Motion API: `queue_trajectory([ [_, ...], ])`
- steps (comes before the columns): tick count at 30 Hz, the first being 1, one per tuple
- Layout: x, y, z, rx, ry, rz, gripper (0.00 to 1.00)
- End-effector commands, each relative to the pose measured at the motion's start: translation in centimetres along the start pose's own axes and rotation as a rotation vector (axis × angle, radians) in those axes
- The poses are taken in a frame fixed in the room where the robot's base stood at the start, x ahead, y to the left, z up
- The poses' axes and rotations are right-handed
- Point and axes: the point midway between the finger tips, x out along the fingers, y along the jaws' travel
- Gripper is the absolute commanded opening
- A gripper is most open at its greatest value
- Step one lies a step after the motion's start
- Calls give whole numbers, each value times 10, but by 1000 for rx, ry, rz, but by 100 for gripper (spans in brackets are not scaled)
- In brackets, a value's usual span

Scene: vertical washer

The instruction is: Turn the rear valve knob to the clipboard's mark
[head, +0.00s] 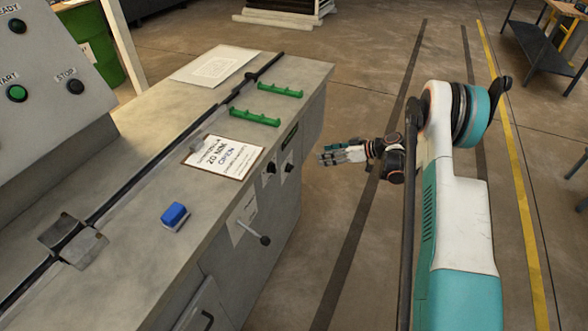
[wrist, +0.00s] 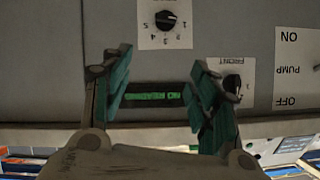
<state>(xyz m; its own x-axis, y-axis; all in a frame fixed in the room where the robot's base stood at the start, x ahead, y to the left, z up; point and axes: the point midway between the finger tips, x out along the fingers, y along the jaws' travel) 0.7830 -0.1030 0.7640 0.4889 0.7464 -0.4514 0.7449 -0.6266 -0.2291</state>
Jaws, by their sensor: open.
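The clipboard (head: 222,158) lies on the machine top in the head view. Its sheet reads "20 NM" and "OPEN"; other lines are too small. Two black knobs, one nearer (head: 270,168) and one farther (head: 289,168), show on the machine's side. The wrist view shows a knob labelled FRONT (wrist: 232,84), partly behind a finger, and a dial with numbers (wrist: 166,20). I see no knob labelled rear; one finger covers the panel left of the display. My gripper (head: 328,157) is open and empty, facing the panel, its fingers (wrist: 155,90) either side of the display.
The display (wrist: 163,96) reads "NO READING" in green, upside down in the wrist view. A pump label (wrist: 296,68) is at its right. A lever (head: 262,238) sticks out of the side. Green racks (head: 256,117) and a blue block (head: 175,216) are on top. Floor beside the machine is clear.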

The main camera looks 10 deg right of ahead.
Motion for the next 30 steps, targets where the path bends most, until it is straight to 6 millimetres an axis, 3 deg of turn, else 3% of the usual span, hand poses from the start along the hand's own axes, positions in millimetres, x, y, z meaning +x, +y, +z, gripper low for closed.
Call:
queue_trajectory([
  [3, 6, 7, 28, -40, 39, -21, 55],
  [9, 10, 10, 49, -78, 74, -38, 55],
  [16, 31, 8, 51, -83, 75, -43, 55],
  [30, 119, 5, 45, -81, 75, -41, 55],
])
